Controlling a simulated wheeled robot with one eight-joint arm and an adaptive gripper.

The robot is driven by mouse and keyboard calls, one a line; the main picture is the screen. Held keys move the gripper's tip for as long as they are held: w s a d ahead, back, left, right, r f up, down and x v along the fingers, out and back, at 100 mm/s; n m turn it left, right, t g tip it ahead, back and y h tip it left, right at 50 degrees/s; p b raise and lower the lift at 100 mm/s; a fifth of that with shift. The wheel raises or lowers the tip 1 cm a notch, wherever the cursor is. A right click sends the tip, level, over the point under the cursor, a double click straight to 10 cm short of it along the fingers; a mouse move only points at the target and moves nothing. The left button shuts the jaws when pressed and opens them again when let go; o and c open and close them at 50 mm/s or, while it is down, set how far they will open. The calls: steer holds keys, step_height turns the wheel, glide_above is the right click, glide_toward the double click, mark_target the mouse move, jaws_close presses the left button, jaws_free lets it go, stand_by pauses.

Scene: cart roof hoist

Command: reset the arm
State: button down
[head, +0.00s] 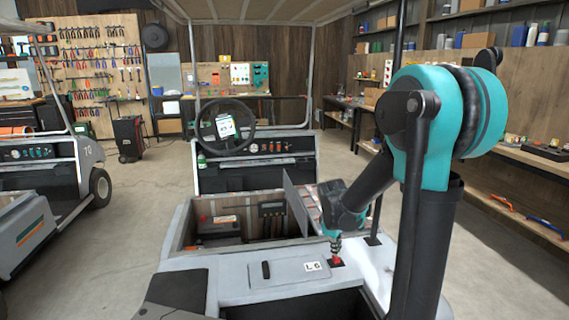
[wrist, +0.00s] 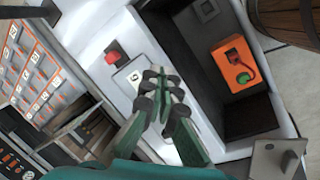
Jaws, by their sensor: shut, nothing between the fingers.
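My gripper (head: 335,247) is at the end of my teal and black arm, reaching down over the white deck of the cart (head: 235,282). In the head view it is just above a red knob (head: 337,262); whether they touch is hard to tell there. In the wrist view my gripper (wrist: 162,82) has its fingers together, with nothing held. There the red knob (wrist: 112,58) stands clear to the left of the fingertips, and a white label plate (wrist: 133,76) lies partly behind them. The label (head: 312,267) also shows in the head view.
An open compartment (head: 183,236) with a raised lid (head: 300,203) lies beside my gripper. In the wrist view an orange box (wrist: 231,62) sits in a dark bay. Roof posts, a steering wheel (head: 225,127) and a second cart (head: 40,170) stand around. Open floor lies between the carts.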

steer(key=s+d+f+m+t+y, duration=0.1)
steer(key=s+f+m+t+y, duration=0.1)
steer(key=s+m, duration=0.8)
steer(key=s, duration=0.9)
steer(key=shift+d, duration=0.25)
